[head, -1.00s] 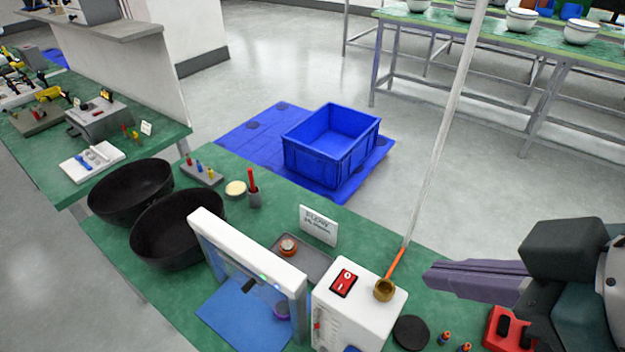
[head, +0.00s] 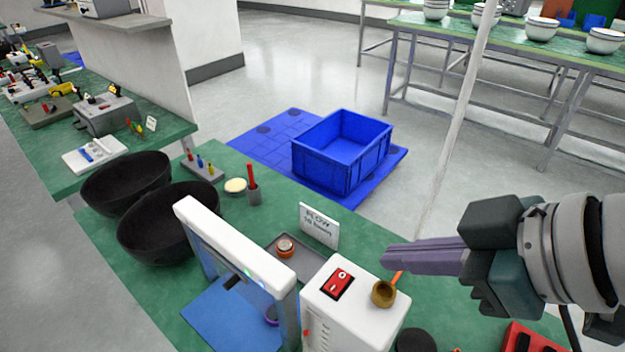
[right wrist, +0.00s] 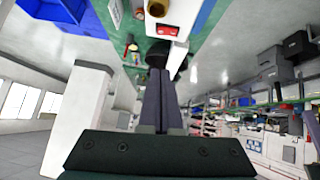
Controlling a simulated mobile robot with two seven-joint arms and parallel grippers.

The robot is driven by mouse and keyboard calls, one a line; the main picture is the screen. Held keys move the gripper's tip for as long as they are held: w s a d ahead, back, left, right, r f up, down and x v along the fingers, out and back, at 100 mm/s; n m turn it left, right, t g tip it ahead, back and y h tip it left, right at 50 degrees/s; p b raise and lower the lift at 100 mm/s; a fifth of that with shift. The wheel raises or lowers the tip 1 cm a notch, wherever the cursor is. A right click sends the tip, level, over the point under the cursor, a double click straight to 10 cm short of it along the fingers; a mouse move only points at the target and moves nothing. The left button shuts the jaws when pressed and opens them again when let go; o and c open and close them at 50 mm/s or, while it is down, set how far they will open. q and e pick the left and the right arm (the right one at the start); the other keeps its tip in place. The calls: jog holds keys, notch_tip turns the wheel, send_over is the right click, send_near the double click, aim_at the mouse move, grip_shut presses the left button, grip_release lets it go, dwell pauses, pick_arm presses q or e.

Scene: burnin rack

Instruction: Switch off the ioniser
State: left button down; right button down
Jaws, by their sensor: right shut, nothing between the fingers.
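A white box (head: 345,318) stands on the green bench, with a red switch plate (head: 337,283) and a brass cup (head: 383,293) on top. Beside it on the left is a white frame (head: 235,250) with a small green light, over a blue mat (head: 225,315). No readable label tells which is the ioniser. My right gripper (head: 386,258) is shut and empty, its purple fingers pointing left, just above and behind the brass cup, to the right of the switch plate. In the right wrist view its fingers (right wrist: 158,75) are together. My left gripper is not in view.
A sign (head: 319,226), a grey tray (head: 299,263), two black bowls (head: 170,222) and a red object (head: 530,338) share the bench. A blue crate (head: 342,150) stands on the floor beyond.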

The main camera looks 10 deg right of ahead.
send_over(341, 275)
jog(key=s, duration=0.2)
jog(key=f, duration=0.5)
jog(key=shift+d+f, duration=0.25)
jog(key=shift+f, duration=0.15)
jog(key=shift+d+f+b, duration=0.2)
jog(key=shift+f+b, duration=0.15)
jog(key=shift+f, duration=1.55)
jog(key=shift+d, duration=0.1)
jog(key=shift+w+d+f+b, duration=0.1)
jog(key=shift+w+f+b, duration=0.05)
jog(key=shift+f+b, duration=0.25)
jog(key=shift+r, duration=0.1)
